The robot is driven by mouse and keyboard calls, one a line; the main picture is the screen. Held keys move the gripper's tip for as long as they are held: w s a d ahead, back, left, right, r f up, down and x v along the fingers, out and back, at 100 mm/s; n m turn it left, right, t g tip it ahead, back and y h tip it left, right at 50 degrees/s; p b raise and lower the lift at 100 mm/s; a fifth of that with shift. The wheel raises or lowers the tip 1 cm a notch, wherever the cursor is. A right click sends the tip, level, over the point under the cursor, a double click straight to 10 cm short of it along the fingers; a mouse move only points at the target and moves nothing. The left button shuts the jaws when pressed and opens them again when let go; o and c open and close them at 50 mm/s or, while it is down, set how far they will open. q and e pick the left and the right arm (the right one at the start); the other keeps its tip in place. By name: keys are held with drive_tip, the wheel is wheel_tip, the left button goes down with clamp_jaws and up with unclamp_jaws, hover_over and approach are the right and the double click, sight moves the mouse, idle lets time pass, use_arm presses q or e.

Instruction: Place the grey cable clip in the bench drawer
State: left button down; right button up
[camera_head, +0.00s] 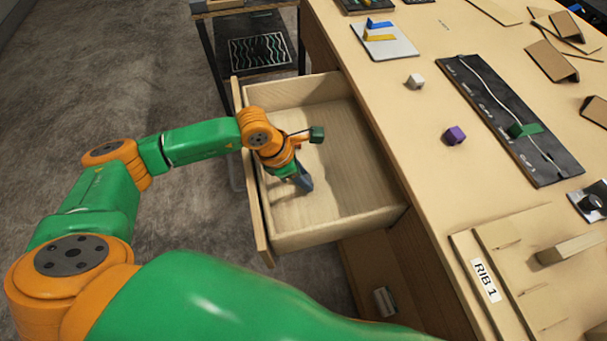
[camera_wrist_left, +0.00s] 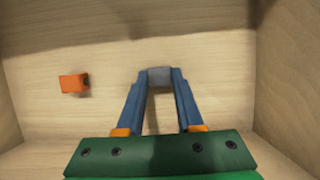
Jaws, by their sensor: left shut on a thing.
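The bench drawer (camera_head: 338,215) is pulled open, and its pale wooden inside shows in the head view. My left gripper (camera_head: 304,183) reaches down into the drawer from the left. In the left wrist view my left gripper (camera_wrist_left: 159,84) is shut on the grey cable clip (camera_wrist_left: 159,75), which sits between the fingertips over the drawer floor. I cannot tell whether the clip touches the floor. In the head view the clip is not clearly distinguishable from the fingers. My right gripper is not in view.
An orange block (camera_wrist_left: 73,83) lies on the drawer floor, left of the fingers. Drawer floor around the gripper is mostly clear.

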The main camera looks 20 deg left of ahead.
use_arm(q)
drive_tip(key=shift+f, duration=0.2)
drive_tip(key=c, duration=0.5)
unclamp_jaws()
drive_tip(key=shift+r, duration=0.1)
drive_tip(key=shift+c, duration=0.2)
drive_tip(key=shift+r, duration=0.35)
drive_tip(key=v, duration=1.1)
drive_tip(key=shift+r+b, duration=0.3)
drive_tip(key=shift+b, duration=0.1)
drive_tip(key=shift+s+a+r, duration=0.1)
